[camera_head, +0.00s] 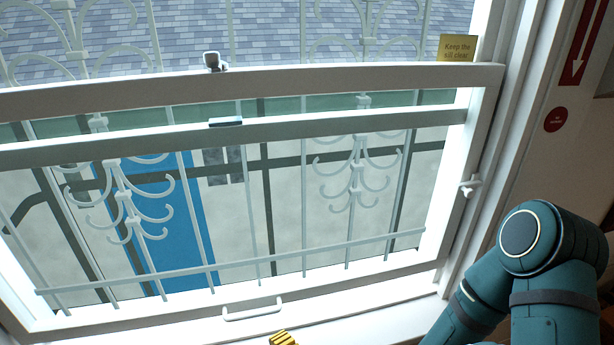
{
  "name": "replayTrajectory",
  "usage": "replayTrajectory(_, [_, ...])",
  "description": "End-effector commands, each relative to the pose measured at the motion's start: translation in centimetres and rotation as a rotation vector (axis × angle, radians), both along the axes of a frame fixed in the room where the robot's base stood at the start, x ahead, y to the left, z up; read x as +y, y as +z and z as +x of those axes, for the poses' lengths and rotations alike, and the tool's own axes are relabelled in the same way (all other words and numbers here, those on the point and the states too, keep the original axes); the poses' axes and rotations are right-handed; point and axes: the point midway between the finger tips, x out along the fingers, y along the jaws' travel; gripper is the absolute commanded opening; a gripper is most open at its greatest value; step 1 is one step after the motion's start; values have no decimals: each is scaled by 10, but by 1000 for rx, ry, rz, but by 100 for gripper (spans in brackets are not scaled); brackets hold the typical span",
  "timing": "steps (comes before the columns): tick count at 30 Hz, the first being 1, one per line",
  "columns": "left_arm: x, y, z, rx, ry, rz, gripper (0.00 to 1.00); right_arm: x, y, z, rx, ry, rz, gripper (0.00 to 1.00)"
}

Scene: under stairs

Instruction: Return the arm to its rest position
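My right arm (535,240), teal with dark bands, shows at the lower right. It is bent, with its elbow raised in front of the window's right side. Its gripper is outside the picture. My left arm and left gripper do not show. A small yellow ribbed thing (284,339) pokes in at the bottom edge, below the window handle. Most of it is cut off, so I cannot tell what it belongs to.
A white-framed window (330,79) fills most of the view, with white bars behind it, a handle (253,310) low down and a catch (214,61) on top. A yellow note (458,47) reads "Keep the sill clear". The wall (545,150) stands right.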

Motion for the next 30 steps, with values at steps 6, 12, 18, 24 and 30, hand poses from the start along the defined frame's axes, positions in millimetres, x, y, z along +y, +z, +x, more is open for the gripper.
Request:
replayTrajectory(6, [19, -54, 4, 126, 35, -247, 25, 0, -2, 0, 1, 0, 0, 47])
replayTrajectory(12, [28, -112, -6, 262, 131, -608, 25, 0, -3, -1, 2, 2, 0, 47])
replayTrajectory(18, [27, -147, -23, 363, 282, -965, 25, 0, -5, -2, 4, 4, 1, 47])
replayTrajectory(24, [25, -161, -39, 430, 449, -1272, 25, 0, -6, -2, 5, 4, 1, 47])
replayTrajectory(30, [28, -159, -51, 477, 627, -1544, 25, 1, -8, -3, 6, 4, 2, 47])
